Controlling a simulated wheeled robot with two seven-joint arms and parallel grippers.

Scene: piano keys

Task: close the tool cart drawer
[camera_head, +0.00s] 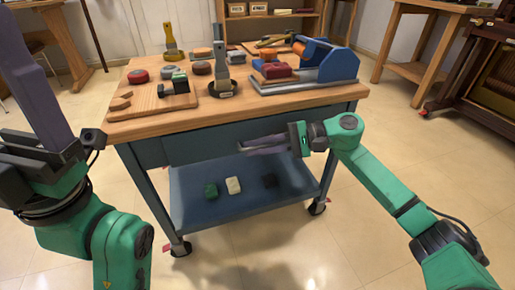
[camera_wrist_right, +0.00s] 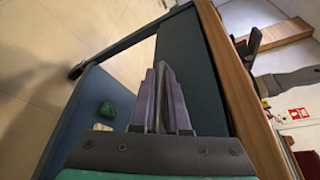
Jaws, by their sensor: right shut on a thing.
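The tool cart (camera_head: 240,118) has a wooden top and a blue-grey frame. Its drawer (camera_head: 215,143) has a blue-grey front just under the top; how far it stands out is hard to tell. My right gripper (camera_head: 252,147) is at the drawer front, with its purple fingers pointing left along it. In the right wrist view, the fingers (camera_wrist_right: 162,95) are close together beside the dark drawer front (camera_wrist_right: 190,75). They are shut on what seems to be the drawer handle, mostly hidden between them. My left gripper (camera_head: 25,75) is raised at the left edge, away from the cart; its opening is unclear.
The cart top carries a wooden board (camera_head: 150,98), a brush (camera_head: 222,75) and a blue tool holder (camera_head: 325,65). Small blocks, including a green one (camera_head: 211,190), lie on the lower shelf (camera_head: 240,205). The floor in front is clear.

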